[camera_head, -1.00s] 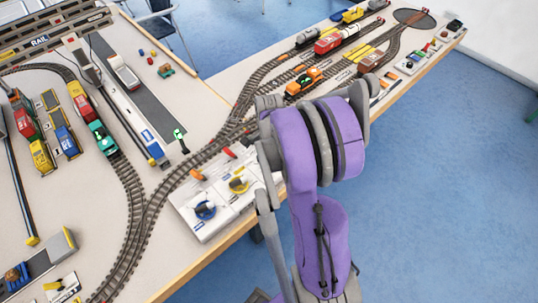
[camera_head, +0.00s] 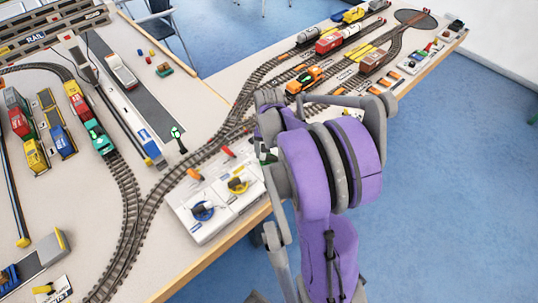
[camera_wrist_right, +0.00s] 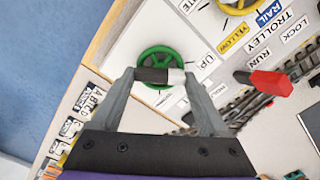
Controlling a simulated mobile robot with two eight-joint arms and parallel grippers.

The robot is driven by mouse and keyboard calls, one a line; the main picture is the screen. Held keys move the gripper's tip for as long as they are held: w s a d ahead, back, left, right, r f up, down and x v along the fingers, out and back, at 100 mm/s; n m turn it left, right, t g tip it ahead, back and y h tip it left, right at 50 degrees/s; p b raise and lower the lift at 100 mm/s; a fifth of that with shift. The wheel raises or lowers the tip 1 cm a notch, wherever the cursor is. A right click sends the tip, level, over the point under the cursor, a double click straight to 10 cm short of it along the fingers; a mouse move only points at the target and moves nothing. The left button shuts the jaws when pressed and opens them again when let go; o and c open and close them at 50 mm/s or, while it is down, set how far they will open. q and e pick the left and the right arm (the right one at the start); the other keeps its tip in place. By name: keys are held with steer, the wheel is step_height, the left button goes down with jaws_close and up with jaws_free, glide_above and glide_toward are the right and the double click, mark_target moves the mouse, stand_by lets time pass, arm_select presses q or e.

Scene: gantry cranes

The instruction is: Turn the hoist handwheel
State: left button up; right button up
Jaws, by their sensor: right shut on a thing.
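A green handwheel (camera_wrist_right: 172,54) lies on a white panel (camera_wrist_right: 118,48) in the right wrist view, with the label UP beside it. My right gripper (camera_wrist_right: 159,76) is shut on the wheel's black-and-white grip, one finger at each end of it. In the head view my purple right arm reaches over the panel's right end and hides most of the green wheel and the gripper. A blue handwheel (camera_head: 203,211) and a yellow handwheel (camera_head: 237,185) show on the panel (camera_head: 202,233) there. The yellow one, by a TROLLEY label, also shows in the wrist view (camera_wrist_right: 236,9). My left gripper is out of view.
Red levers stand close behind the panel, one (camera_head: 228,152) in the head view and one (camera_wrist_right: 268,82) near my right fingers. Curved track (camera_head: 130,195) with toy trains runs behind. The table's wooden edge (camera_head: 215,256) is in front, with open blue floor beyond.

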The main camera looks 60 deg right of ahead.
steer(key=shift+n, duration=1.6)
steer(key=o, duration=1.2)
steer(key=shift+o, duration=0.2)
step_height(320, 180, up, 11)
steer(key=shift+f, duration=0.1)
